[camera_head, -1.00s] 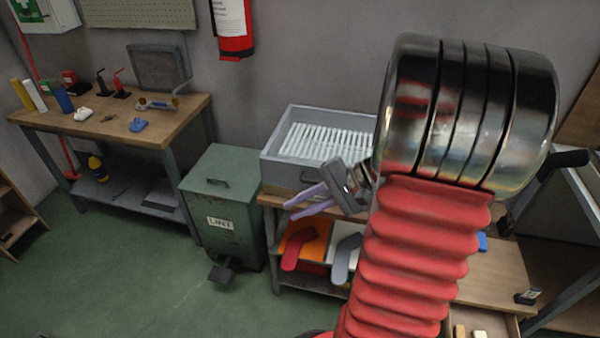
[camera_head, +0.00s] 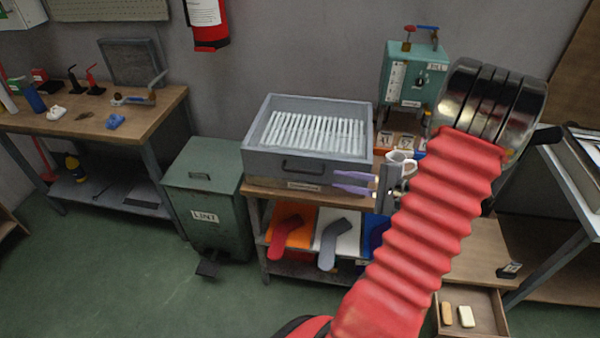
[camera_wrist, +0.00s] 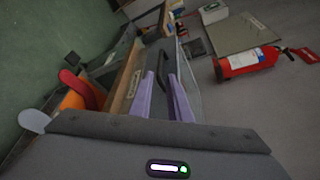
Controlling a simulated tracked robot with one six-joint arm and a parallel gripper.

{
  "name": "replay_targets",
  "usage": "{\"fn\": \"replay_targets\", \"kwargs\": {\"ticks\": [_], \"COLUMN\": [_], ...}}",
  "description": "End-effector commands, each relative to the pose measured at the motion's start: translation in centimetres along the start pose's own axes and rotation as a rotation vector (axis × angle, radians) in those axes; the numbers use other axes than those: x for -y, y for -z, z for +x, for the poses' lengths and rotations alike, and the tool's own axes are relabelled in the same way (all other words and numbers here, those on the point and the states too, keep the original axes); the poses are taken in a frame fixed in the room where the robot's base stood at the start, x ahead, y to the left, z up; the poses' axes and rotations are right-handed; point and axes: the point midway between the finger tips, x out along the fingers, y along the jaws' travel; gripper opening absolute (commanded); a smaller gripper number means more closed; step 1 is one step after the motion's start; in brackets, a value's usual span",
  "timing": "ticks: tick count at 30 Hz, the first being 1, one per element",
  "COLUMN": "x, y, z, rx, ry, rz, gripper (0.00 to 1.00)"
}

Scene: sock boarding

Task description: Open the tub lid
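A grey rectangular box (camera_head: 262,161) with a dark front handle (camera_head: 303,166) stands on the wooden shelf unit; rows of white rods show in its top. It seems to be the tub, but I cannot clearly make out a lid. My gripper (camera_head: 352,183) is at its front right, below the rim, with purple fingers pointing left. In the wrist view my gripper (camera_wrist: 160,95) has its fingers apart, with the dark handle beyond and between them in the picture. The fingers look empty; I cannot tell whether they touch the box.
A green LINT bin (camera_head: 203,181) with a pedal stands left of the shelf unit. Red (camera_head: 287,236) and grey (camera_head: 332,245) sock shapes lie below the box. An open drawer (camera_head: 485,328) is lower right.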

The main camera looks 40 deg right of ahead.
Motion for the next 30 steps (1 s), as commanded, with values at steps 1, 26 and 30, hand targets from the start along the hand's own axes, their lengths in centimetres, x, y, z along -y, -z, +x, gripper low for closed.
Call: {"fn": "replay_targets", "kwargs": {"ticks": [1,26,30], "x": [0.0,-0.1,-0.1], "y": [0.0,-0.1,-0.2], "z": [0.1,9.9,11.8], "rx": [0.001,0.005,0.005], "ry": [-0.001,-0.004,-0.004], "rz": [0.000,-0.002,-0.001], "gripper": [0.17,0.17,0.17]}}
